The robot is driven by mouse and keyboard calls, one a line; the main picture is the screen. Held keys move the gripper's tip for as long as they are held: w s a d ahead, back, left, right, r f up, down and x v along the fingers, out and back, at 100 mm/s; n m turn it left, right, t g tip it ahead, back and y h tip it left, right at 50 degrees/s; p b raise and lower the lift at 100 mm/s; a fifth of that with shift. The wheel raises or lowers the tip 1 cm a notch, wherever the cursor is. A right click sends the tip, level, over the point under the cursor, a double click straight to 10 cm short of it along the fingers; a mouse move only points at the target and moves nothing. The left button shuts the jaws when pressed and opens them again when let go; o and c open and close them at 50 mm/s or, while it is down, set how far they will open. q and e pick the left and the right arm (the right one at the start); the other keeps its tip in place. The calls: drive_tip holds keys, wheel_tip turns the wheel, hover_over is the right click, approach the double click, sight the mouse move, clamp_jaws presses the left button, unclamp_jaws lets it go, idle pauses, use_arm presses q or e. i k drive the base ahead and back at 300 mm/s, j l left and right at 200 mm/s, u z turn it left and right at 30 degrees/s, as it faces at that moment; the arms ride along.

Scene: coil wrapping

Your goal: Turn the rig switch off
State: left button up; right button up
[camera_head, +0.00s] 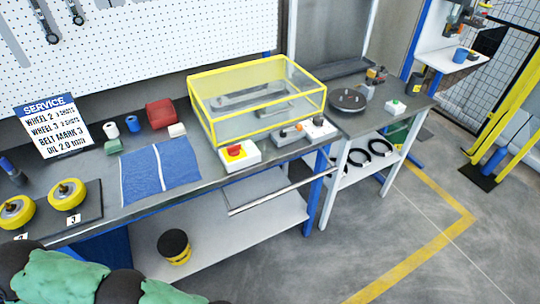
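A white box (241,160) with a red knob on a yellow plate (235,151) sits at the front edge of the bench, in front of the yellow-framed clear guard (257,129). It looks like the rig switch; the knob's on or off position is too small to tell. To its right are a grey box with an orange knob (290,134) and a white control box with a dark knob (318,127). The guard covers a grey fixture. Neither gripper is in view.
A blue cloth (161,172), a red case (160,113), spools and yellow wheels (67,194) lie on the bench left of the switch box. A long bar handle (278,190) juts out below the front edge. A turntable (347,101) stands on the right.

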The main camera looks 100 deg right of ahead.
sight(234, 150)
drive_tip(key=z, duration=3.2)
drive_tip(key=j+u, duration=0.15)
drive_tip(key=i+l, duration=0.05)
